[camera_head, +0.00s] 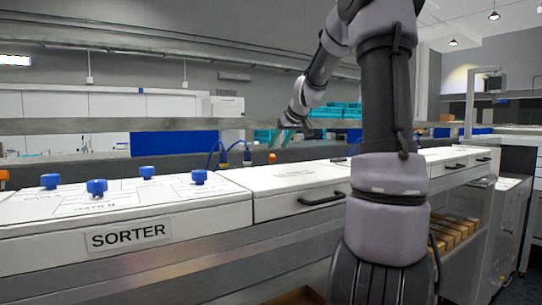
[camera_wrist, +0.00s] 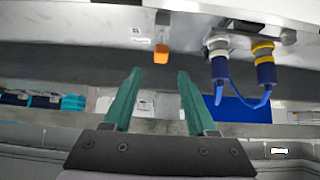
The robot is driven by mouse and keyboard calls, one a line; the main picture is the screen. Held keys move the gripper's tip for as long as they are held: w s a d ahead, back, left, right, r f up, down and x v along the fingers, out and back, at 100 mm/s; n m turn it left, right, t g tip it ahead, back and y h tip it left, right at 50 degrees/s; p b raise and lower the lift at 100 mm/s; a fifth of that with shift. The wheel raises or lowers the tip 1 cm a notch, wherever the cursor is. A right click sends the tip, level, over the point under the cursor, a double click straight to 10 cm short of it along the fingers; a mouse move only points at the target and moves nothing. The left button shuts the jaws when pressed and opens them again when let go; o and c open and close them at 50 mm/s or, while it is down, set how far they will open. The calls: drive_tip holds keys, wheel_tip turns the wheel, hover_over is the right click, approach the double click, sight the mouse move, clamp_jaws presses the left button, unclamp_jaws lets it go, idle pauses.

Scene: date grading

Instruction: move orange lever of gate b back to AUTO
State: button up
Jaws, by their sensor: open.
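An orange lever (camera_wrist: 161,54) hangs from a light bracket on the machine's side in the wrist view. It lies just beyond my gripper (camera_wrist: 160,72), between the lines of its two fingertips. The green fingers are apart with nothing between them, and I see no contact with the lever. Another orange lever (camera_head: 4,178) shows at the far left edge. Gate letters and the AUTO mark cannot be read.
Two blue hose fittings (camera_wrist: 265,72) with a looped blue hose stand close right of the lever in the wrist view. The white sorter (camera_head: 270,208) with blue knobs (camera_head: 97,187) lies in front. Teal crates (camera_head: 338,111) stand behind.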

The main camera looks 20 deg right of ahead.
sight(270, 164)
drive_tip(key=x, duration=0.7)
clamp_jaws()
idle(1.3)
